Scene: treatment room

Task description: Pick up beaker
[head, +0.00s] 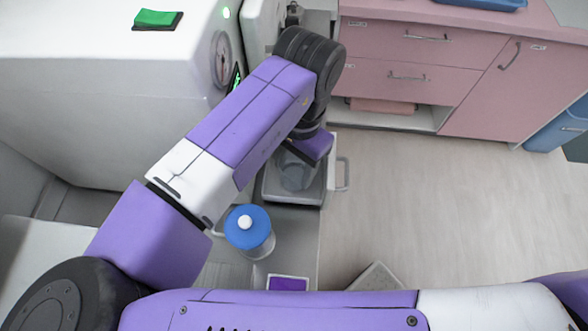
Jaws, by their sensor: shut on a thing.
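The clear beaker (294,178) is at the centre of the head view, over a grey metal tray (318,190). My gripper (298,157) points down at the beaker's top and is shut on it. My wrist and the purple gripper body hide the upper rim and part of the fingers. The beaker looks upright. I cannot tell whether its base touches the tray floor.
A jar with a blue lid (248,228) stands close by, below and left of the tray. A white machine with a dial (221,60) is at left. Pink drawers (408,45) stand at the back. The floor (450,220) at right is clear.

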